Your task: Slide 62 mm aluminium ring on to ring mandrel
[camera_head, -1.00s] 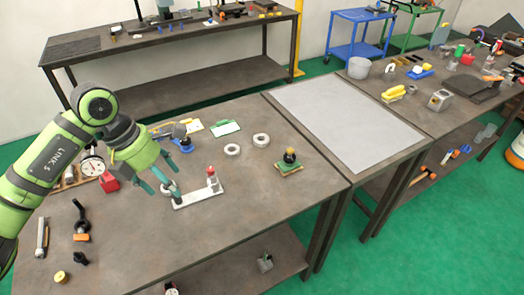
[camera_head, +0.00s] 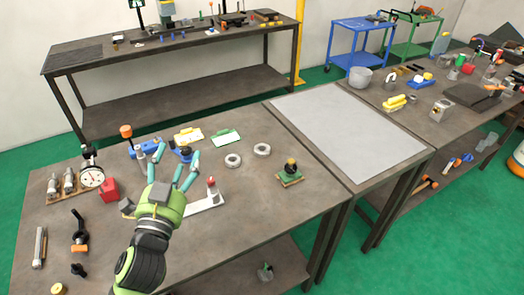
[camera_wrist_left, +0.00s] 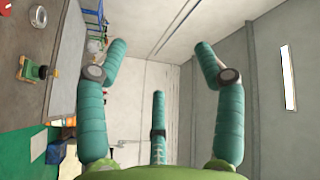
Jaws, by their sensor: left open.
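Two pale metal rings lie flat on the near table, one left (camera_head: 233,160) and one farther right (camera_head: 262,149). I cannot tell which is the 62 mm one. A white plate (camera_head: 207,203) with a red-topped upright post (camera_head: 211,186) stands just right of my left gripper; its left part is hidden behind the gripper. I cannot tell whether this post is the ring mandrel. My left gripper (camera_head: 170,160) is open and empty, fingers spread and pointing toward the table's back edge, apart from the rings. In the left wrist view, one ring (camera_wrist_left: 38,16) shows at top left. My right gripper is out of view.
A dial gauge (camera_head: 92,177) and red block (camera_head: 109,189) are at left. A grey mat (camera_head: 345,125) is bare.

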